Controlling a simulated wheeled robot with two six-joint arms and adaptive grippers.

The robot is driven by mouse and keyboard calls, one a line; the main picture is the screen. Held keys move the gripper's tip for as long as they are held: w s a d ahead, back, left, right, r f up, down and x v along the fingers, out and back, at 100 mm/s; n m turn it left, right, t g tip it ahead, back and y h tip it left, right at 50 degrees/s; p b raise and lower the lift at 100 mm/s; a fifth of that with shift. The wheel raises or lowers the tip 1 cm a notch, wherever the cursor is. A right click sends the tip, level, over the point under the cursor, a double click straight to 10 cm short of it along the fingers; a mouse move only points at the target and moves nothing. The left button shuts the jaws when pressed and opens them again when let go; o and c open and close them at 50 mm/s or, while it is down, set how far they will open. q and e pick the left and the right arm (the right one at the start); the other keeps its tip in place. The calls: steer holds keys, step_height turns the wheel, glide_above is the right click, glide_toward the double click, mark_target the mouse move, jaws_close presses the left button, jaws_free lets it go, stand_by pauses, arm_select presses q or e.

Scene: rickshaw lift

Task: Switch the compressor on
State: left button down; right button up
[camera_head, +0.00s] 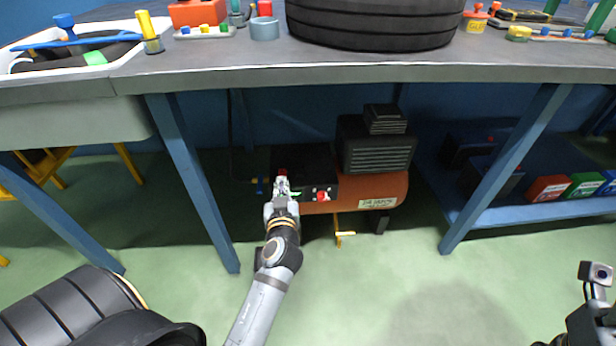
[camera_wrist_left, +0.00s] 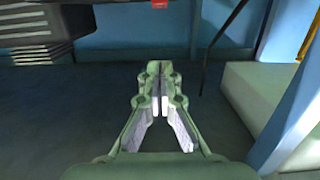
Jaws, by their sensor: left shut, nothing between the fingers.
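The compressor (camera_head: 370,190) stands on the floor under the workbench, with an orange tank, a dark ribbed motor and a black box on its left. A red knob (camera_head: 322,196) sits on the box's front and a second red part (camera_head: 283,172) is on top of it. My left gripper (camera_head: 281,186) is shut and empty, in front of the box's left side, left of the front knob. In the left wrist view its fingertips (camera_wrist_left: 159,75) are together; a small red part (camera_wrist_left: 160,4) shows at the top edge. Contact with the box cannot be told. My right gripper's fingers are not seen.
The workbench (camera_head: 250,78) spans above, carrying a tire (camera_head: 375,22) and small parts. A blue leg (camera_head: 190,180) stands left of my arm, another (camera_head: 505,165) right of the compressor. A low shelf (camera_head: 540,212) holds coloured boxes. The green floor in front is mostly clear.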

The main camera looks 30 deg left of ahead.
arm_select(q)
steer(key=b, duration=0.2)
glide_above(283, 172)
steer(key=v, duration=0.2)
steer(key=shift+s+f, duration=0.15)
steer(key=shift+f, duration=0.6)
step_height(283, 172, down, 3)
steer(key=shift+r+b, duration=0.1)
steer(key=shift+b, duration=0.75)
steer(key=shift+f, duration=0.5)
